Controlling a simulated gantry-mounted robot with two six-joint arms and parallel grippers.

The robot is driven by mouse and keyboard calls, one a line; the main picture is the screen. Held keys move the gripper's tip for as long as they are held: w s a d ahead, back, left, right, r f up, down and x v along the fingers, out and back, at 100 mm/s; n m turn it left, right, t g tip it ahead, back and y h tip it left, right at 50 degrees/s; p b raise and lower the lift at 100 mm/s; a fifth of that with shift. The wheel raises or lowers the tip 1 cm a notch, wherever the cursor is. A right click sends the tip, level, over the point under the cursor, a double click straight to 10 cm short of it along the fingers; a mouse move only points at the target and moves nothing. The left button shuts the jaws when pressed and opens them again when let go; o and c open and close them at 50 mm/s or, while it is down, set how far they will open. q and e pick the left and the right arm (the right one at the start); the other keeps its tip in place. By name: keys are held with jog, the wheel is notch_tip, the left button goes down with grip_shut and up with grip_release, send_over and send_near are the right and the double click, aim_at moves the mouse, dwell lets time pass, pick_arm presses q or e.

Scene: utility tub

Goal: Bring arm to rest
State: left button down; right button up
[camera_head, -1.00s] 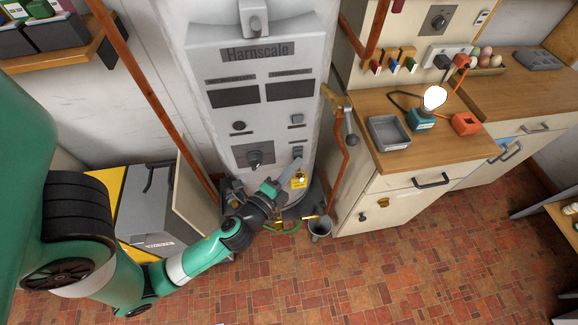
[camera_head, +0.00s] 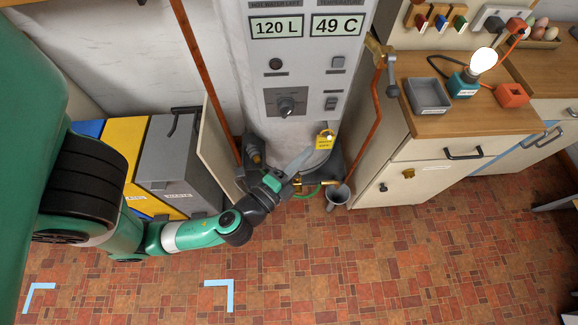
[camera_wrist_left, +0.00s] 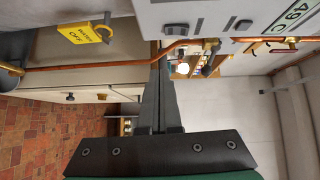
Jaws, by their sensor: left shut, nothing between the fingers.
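My left arm comes in from the left in the head view. Its green and dark gripper (camera_head: 303,158) is at the lower front of the white tank, with its long grey fingers pointing up and right near a yellow padlock-shaped tag (camera_head: 324,141). The gripper is shut and empty. In the left wrist view the fingers (camera_wrist_left: 157,80) lie together, and the yellow tag (camera_wrist_left: 80,34) is to their left, apart from them. Whether the fingers touch the tank cannot be told. My right gripper is not in view.
The white tank (camera_head: 300,75) shows 120 L and 49 C. Grey and yellow bins (camera_head: 170,150) stand left, near my arm. A copper pipe (camera_head: 374,125) and cabinet (camera_head: 430,180) are right. The tiled floor in front is clear, with light-blue corner marks (camera_head: 230,290).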

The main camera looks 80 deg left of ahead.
pick_arm(q)
jog(key=shift+s+d, duration=0.45)
jog(key=shift+s, duration=0.05)
jog(key=shift+w, duration=0.15)
